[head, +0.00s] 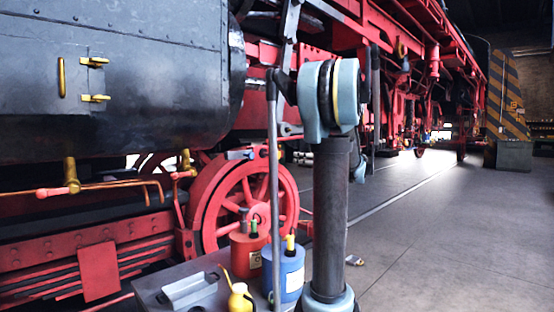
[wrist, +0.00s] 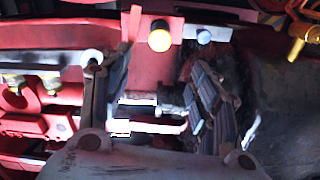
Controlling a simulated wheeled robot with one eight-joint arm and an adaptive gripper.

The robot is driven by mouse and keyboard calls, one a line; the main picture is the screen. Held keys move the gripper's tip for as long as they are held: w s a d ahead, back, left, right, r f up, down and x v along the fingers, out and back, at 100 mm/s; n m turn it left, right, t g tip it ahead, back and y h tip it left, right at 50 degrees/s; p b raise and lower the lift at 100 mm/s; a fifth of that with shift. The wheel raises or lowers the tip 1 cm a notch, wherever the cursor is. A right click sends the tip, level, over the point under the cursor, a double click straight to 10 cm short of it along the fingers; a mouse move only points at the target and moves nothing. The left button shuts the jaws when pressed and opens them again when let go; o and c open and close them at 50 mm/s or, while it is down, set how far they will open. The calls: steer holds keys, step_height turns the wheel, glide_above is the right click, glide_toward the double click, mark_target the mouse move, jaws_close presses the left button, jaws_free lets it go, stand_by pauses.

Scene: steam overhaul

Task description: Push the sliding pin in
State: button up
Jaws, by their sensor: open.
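In the wrist view, my gripper (wrist: 162,68) is open, with one dark padded finger on each side and nothing held between them. A short round pin-like part with a bright yellow end (wrist: 159,36) shows beyond the fingertips, against a red bracket. It looks apart from both fingers. A smaller pale blue round end (wrist: 203,37) sits to its right. I cannot tell for certain which of these is the sliding pin. In the head view, my own arm stands in front of the locomotive, and I cannot make out my gripper there.
A red spoked wheel (head: 245,200) and the dark cylinder casing (head: 130,110) stand at the left. A low bench (head: 150,290) carries a grey tray (head: 190,289), a red can (head: 249,251), a blue can (head: 290,272) and a yellow oiler (head: 240,300). The floor at the right (head: 460,230) is clear.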

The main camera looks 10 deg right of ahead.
mark_target(278, 155)
steer(key=x, duration=1.7)
steer(key=shift+w, duration=0.2)
